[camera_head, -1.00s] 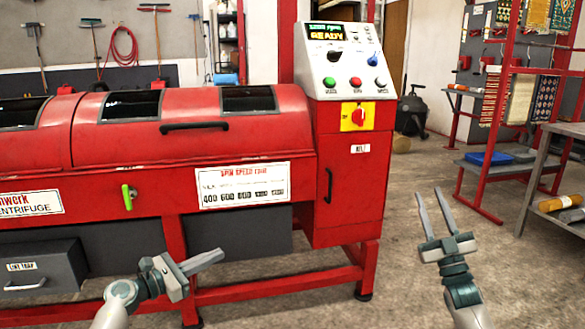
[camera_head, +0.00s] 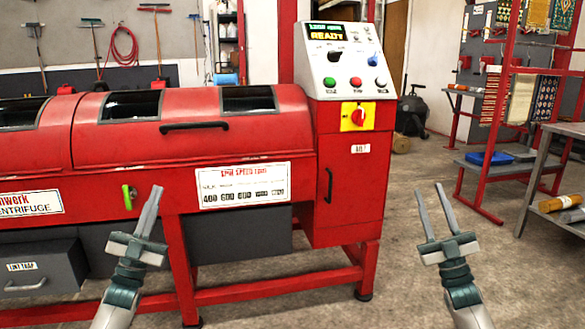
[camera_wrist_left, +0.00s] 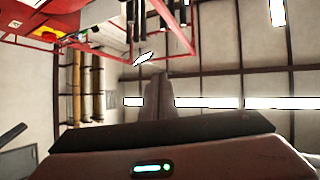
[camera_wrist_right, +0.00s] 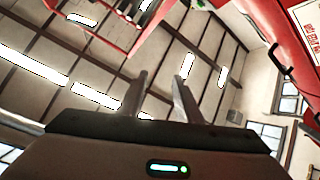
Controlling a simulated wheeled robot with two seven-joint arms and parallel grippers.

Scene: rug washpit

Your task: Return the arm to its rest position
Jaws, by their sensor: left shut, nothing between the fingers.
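My left gripper (camera_head: 157,190) is in front of the red centrifuge in the head view, pointing up and away. Its fingers are together with nothing between them. My right gripper (camera_head: 430,187) stands over open floor to the right of the control cabinet, its two fingers apart and empty. Its spread fingers also show in the right wrist view (camera_wrist_right: 160,82). Both forearms come up from the bottom edge at roughly similar heights. The left wrist view shows no held object.
The red centrifuge (camera_head: 110,150) fills the left and middle, with a green lever (camera_head: 127,197) near my left gripper's tips. Its control panel (camera_head: 340,62) reads READY. A grey bench (camera_head: 552,165) and red rug rack (camera_head: 487,205) stand right. The floor between is clear.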

